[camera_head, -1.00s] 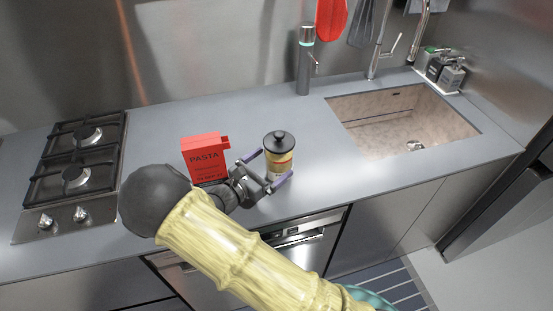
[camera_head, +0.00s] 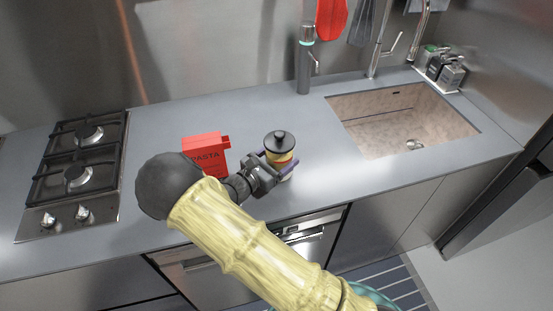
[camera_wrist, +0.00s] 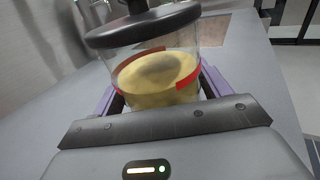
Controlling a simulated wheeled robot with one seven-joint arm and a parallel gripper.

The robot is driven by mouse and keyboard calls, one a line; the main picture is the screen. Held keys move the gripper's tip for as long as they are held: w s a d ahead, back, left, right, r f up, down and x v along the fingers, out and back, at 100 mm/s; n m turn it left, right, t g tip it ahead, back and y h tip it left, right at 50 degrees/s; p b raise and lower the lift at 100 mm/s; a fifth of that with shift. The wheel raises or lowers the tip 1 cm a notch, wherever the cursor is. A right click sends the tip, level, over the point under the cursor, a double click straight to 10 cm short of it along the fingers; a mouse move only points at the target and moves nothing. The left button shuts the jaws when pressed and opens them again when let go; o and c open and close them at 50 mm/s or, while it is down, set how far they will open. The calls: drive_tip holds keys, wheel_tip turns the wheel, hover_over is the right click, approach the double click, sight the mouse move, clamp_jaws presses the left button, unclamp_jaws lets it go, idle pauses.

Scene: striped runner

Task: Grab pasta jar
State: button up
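The pasta jar (camera_head: 281,149) is a clear jar with a dark knobbed lid, yellow contents and a red band. It stands upright on the grey counter, right of the red pasta box (camera_head: 205,151). My gripper (camera_head: 277,164) reaches around the jar from the front left, one purple finger on each side. In the wrist view the jar (camera_wrist: 152,80) fills the space between the fingers, very close to both. Whether the fingers press on it cannot be told. My wrist hides the jar's lower part and part of the box.
A sink (camera_head: 400,122) lies to the right and a gas hob (camera_head: 75,175) to the left. A grey cylinder with a green-lit band (camera_head: 304,65) stands behind the jar. The counter between the jar and the sink is clear.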

sight(279, 133)
drive_tip(key=c, duration=0.8)
drive_tip(key=shift+o, duration=0.2)
drive_tip(key=shift+r, duration=0.1)
wheel_tip(279, 133, up, 9)
drive_tip(key=shift+d+r+b, duration=0.1)
drive_tip(key=shift+r+b, duration=0.1)
drive_tip(key=shift+b, duration=0.25)
drive_tip(key=shift+r, duration=0.3)
